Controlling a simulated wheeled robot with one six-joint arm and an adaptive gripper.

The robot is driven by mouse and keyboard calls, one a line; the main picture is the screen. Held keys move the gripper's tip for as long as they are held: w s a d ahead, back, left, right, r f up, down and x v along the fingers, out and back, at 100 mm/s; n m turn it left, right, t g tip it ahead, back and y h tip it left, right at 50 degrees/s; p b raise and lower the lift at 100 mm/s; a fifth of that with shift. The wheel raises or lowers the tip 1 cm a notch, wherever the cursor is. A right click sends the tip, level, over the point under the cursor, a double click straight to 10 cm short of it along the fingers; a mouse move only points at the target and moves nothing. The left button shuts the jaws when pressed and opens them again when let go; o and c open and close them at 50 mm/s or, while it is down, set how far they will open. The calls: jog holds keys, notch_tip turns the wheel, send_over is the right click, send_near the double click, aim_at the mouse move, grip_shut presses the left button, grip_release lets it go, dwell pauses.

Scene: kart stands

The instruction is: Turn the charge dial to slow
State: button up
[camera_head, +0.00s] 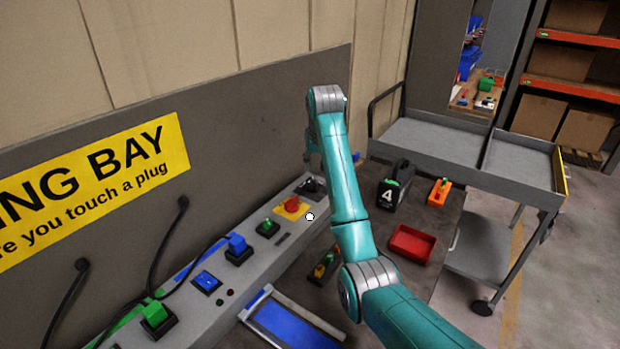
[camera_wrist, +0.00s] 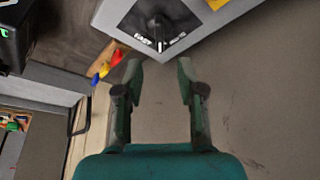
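The charge dial (camera_wrist: 160,24) is a black knob on a dark square plate at the end of the grey bench. In the wrist view its white pointer line lies between the printed FAST label and a label on the right that seems to read SLOW. In the head view the dial (camera_head: 312,187) sits at the far end of the bench, partly behind my arm. My gripper (camera_wrist: 160,73) is open and empty, its fingers apart from the dial, which appears just beyond the fingertips. In the head view the fingers are mostly hidden by my arm.
A red button on a yellow plate (camera_head: 292,206) is beside the dial. Green and blue plugs (camera_head: 237,246) stand along the bench. A grey wall panel (camera_head: 240,130) rises behind. A black case marked 4 (camera_head: 393,186), a red tray (camera_head: 411,244) and a grey cart (camera_head: 430,140) are right.

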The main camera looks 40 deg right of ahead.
aim_at(314, 181)
jog(key=x, duration=0.8)
jog(key=shift+f, duration=0.4)
grip_shut()
